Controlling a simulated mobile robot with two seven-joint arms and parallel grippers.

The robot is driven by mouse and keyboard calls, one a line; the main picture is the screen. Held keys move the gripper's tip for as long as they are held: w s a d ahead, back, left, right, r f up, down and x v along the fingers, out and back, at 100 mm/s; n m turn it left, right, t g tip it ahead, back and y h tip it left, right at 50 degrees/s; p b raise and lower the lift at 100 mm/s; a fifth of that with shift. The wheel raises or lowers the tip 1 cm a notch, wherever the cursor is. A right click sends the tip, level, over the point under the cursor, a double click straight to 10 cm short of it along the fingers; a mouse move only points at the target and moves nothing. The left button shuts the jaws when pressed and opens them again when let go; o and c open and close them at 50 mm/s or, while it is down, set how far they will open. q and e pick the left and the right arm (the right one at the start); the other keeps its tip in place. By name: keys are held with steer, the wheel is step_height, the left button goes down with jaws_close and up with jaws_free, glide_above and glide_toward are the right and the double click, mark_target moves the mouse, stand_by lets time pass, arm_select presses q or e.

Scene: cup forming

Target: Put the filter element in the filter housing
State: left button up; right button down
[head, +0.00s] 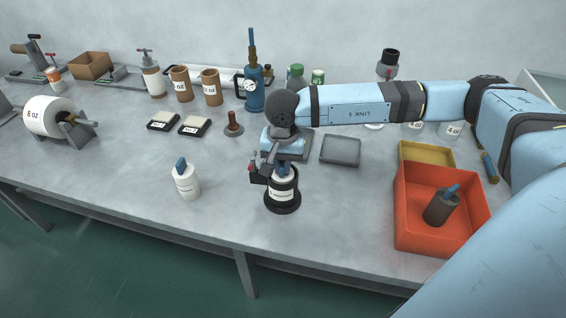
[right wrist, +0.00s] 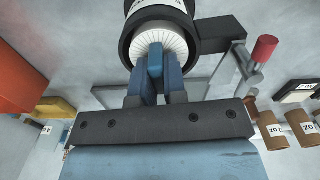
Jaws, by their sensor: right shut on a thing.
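The filter housing (head: 283,203) is a black cup with a white label, standing upright near the front of the table. In the right wrist view the housing (right wrist: 126,42) surrounds a white pleated filter element (right wrist: 177,46) with a blue tab (right wrist: 155,62). My right gripper (right wrist: 156,72) is shut on that tab, directly over the housing's mouth. In the head view the right gripper (head: 283,168) points down just above the housing and hides its opening. How deep the element sits is hard to tell. My left gripper is not in view.
A red-knobbed lever (right wrist: 265,50) sits beside the housing. A red bin (head: 418,239) holding a dark cylinder with a blue tab (head: 441,207) stands right. A grey tray (head: 341,150) lies behind. The front table edge is near.

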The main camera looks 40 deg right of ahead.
steer(key=shift+s+f+b, duration=0.25)
steer(key=shift+f+b, duration=0.45)
steer(key=shift+b, duration=0.1)
steer(key=shift+a, duration=0.1)
steer(key=c, duration=1.2)
jaws_free()
steer(key=shift+f, duration=0.1)
steer(key=shift+r+p, duration=0.35)
steer(key=r, duration=1.3)
steer(key=shift+w, duration=0.25)
